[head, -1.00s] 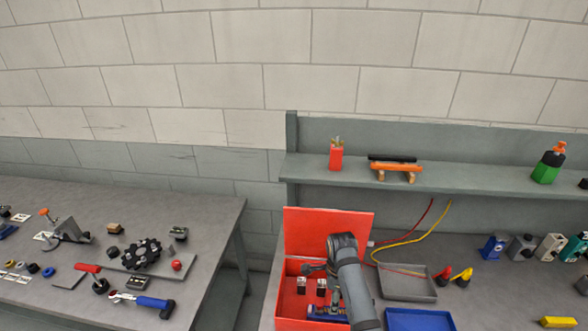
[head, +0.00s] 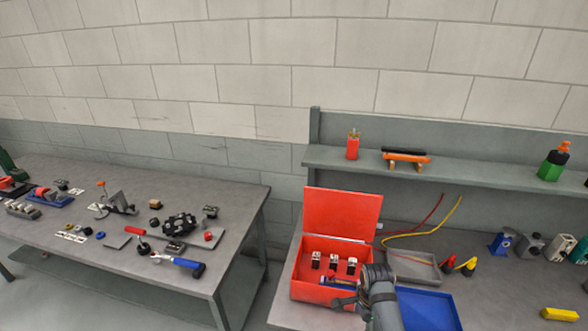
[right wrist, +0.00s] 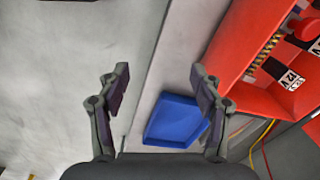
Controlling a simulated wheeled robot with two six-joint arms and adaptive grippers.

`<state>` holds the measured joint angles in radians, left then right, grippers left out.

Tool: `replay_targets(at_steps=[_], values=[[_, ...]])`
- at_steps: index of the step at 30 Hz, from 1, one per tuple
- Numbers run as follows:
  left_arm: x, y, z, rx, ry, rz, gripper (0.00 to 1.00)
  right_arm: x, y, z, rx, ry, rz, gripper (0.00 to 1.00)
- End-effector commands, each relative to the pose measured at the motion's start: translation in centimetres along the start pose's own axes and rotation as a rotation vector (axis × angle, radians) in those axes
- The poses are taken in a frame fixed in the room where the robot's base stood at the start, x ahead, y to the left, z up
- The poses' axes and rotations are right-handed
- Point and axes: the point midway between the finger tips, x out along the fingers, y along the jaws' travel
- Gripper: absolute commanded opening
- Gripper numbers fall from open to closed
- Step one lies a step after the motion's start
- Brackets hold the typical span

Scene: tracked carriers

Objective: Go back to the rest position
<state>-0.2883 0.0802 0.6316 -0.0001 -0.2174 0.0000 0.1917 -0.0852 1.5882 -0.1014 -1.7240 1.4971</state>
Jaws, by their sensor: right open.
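My right gripper (right wrist: 160,95) is open and empty in the right wrist view, its two fingers spread wide above the front edge of the right bench. In the head view my right arm comes up from the bottom beside the red box; its fingertips are hard to make out there. The open red box (head: 322,292) stands on the right bench with its lid up and holds several small dark-and-white blocks (head: 333,263) and a blue item. The box also shows at the right of the right wrist view (right wrist: 232,50). My left gripper is not in view.
A blue tray (head: 447,312) lies right of the box, with a grey tray (head: 428,275) behind it. A shelf (head: 480,172) holds bottles and an orange tool. The left bench (head: 72,263) carries many parts. A floor gap separates the benches.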

Motion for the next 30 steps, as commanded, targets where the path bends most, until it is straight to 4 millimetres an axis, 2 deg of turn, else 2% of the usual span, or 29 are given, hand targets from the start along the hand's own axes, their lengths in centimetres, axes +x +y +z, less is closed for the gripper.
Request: replay_targets(at_steps=[8, 15, 21, 29, 30], values=[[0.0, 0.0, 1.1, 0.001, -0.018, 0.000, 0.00, -0.1, 5.5, -2.5, -0.415, 0.052, -0.062, 0.65], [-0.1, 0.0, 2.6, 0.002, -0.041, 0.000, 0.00, -2.1, 10.5, -3.8, -0.849, 0.125, -0.106, 0.65], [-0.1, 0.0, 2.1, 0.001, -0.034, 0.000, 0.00, -4.5, 14.0, -4.1, -1.191, 0.191, -0.127, 0.65], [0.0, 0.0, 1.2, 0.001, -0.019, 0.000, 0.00, -8.0, 17.5, -3.7, -1.573, 0.269, -0.142, 0.65], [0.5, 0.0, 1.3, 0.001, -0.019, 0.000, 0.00, -6.7, 17.3, -3.7, -1.582, 0.266, -0.138, 0.65]])
